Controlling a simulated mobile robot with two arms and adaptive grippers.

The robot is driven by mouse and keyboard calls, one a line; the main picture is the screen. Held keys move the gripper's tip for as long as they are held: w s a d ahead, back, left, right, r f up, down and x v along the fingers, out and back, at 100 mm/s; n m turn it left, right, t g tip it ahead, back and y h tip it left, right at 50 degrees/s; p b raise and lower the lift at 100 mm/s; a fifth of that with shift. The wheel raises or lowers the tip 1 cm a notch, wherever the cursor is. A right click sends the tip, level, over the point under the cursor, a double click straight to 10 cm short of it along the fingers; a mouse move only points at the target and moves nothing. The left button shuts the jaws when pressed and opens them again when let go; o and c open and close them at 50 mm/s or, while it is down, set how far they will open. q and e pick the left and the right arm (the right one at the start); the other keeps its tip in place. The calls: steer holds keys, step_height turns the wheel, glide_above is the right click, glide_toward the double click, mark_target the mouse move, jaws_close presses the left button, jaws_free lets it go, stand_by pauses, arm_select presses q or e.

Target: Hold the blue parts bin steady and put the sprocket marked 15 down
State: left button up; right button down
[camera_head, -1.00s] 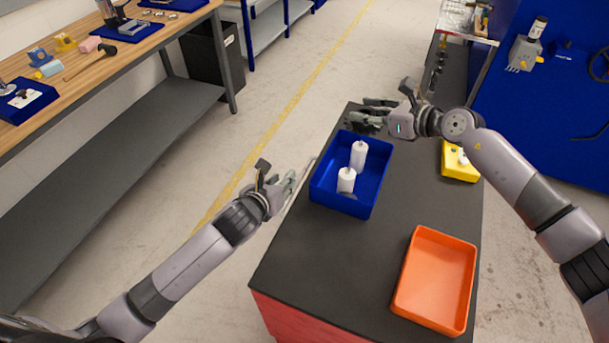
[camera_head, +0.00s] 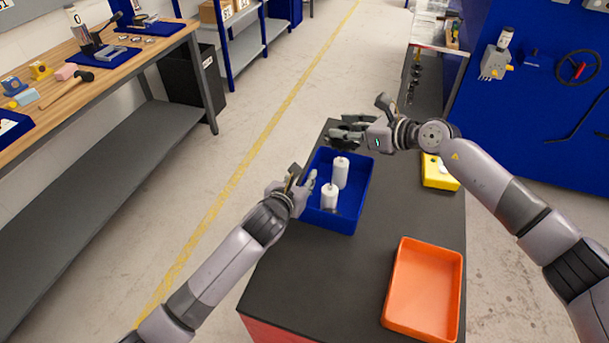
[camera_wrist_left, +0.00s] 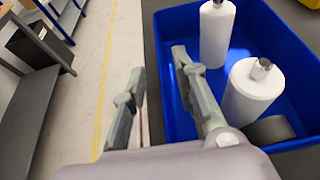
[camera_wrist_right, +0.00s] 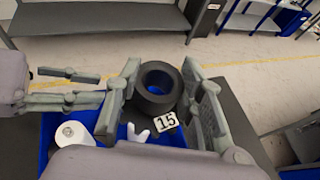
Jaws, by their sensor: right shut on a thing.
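The blue parts bin (camera_head: 345,223) stands at the left edge of the dark bench top. It holds two white cylinders (camera_head: 340,172) (camera_head: 330,197) and a dark round part (camera_wrist_left: 270,130). My left gripper (camera_head: 303,182) is at the bin's left wall. In the left wrist view its fingers (camera_wrist_left: 165,95) are apart, one outside the wall and one inside, with gaps visible. My right gripper (camera_head: 340,132) is above the bin's far end. In the right wrist view it is shut on the dark ring-shaped sprocket (camera_wrist_right: 140,84), whose white tag (camera_wrist_right: 166,122) reads 15.
An orange tray (camera_head: 440,248) lies on the near right of the bench (camera_head: 320,270). A yellow bin (camera_head: 438,182) is at the right edge. Bare bench top lies between them and the blue bin. Floor is left of the bench.

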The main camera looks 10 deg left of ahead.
arm_select(q)
steer(key=shift+x, duration=1.15)
jaws_close()
